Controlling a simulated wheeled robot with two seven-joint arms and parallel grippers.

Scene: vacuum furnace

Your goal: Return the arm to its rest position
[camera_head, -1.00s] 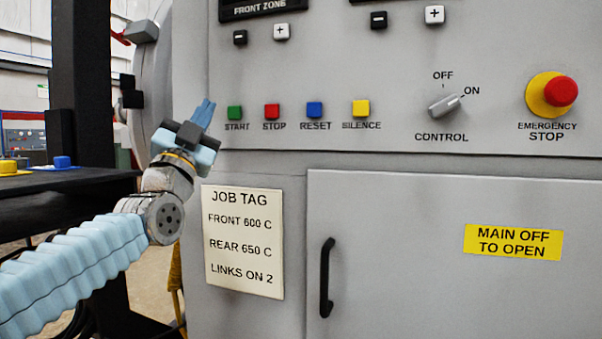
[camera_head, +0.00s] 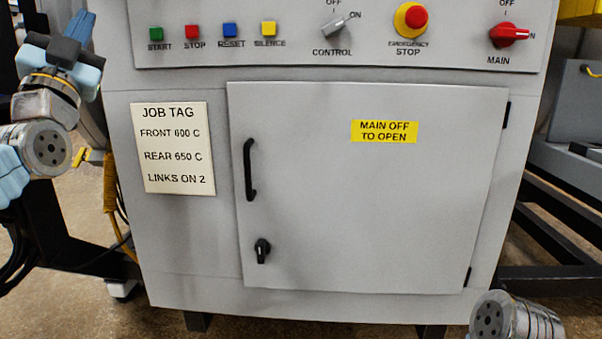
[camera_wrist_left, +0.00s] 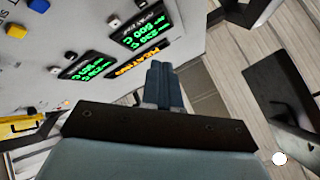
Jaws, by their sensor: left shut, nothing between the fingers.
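My left gripper (camera_head: 80,28) is at the upper left in the head view, pointing up, with its blue fingers together and nothing between them. It is left of the furnace's control panel and apart from the start button (camera_head: 156,34). In the left wrist view its shut fingers (camera_wrist_left: 163,85) are at the centre. Part of my right arm shows at the bottom right of the head view; its gripper is out of view.
The furnace cabinet door (camera_head: 370,190) is closed, with a black handle (camera_head: 250,170) and small latch (camera_head: 262,250). The control knob (camera_head: 340,26) and red main switch (camera_head: 508,35) point toward ON. A yellow cable (camera_head: 110,185) hangs left of the cabinet.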

